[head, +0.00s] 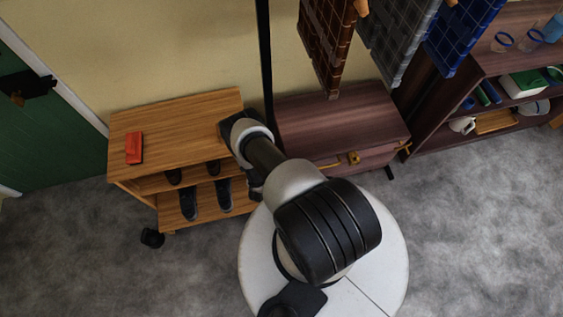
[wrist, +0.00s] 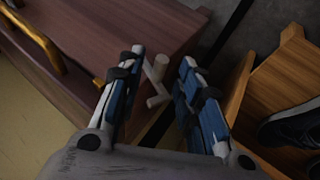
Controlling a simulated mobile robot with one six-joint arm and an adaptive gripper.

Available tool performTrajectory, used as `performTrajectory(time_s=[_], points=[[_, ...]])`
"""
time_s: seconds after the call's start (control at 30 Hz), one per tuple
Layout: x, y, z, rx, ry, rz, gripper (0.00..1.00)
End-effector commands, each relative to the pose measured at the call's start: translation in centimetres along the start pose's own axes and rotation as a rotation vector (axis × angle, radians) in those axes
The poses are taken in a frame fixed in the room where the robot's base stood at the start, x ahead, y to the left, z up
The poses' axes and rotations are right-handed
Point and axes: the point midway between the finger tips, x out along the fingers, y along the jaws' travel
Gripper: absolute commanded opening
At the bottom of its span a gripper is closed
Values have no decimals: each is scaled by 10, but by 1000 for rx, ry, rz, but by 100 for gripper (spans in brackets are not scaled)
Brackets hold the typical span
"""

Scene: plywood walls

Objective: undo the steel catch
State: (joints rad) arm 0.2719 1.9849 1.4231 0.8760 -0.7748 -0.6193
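A pale grey, T-shaped piece (wrist: 157,80), which looks like the steel catch, sits at the edge of the dark wooden chest (wrist: 130,25) in the wrist view. My gripper (wrist: 160,58) is open, its two blue-padded fingers on either side of this piece. I cannot tell whether either finger touches it. In the head view the chest (head: 335,115) stands beyond my arm, which hides the catch and my fingertips.
Brass-coloured fittings (head: 353,158) are on the chest's front. A light wooden shoe rack (head: 185,105) with a red object (head: 134,147) on top stands close on the left. A dark shelf (head: 440,130) is to the right. Grey floor lies open in front.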

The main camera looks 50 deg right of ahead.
Motion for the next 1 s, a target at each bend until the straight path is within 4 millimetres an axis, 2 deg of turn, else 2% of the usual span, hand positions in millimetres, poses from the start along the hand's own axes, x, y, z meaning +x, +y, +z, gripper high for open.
performTrajectory(time_s=[0.3, 0.5, 0.7, 0.93, 1.0], points=[[-64, -1, -1, -7, 3, -1, 33], [-97, 0, -1, -3, 2, -1, 33], [-110, 0, 0, -1, 1, 0, 33], [-111, 0, 0, 0, 1, 1, 33], [-111, 0, 0, 1, 0, 0, 30]])
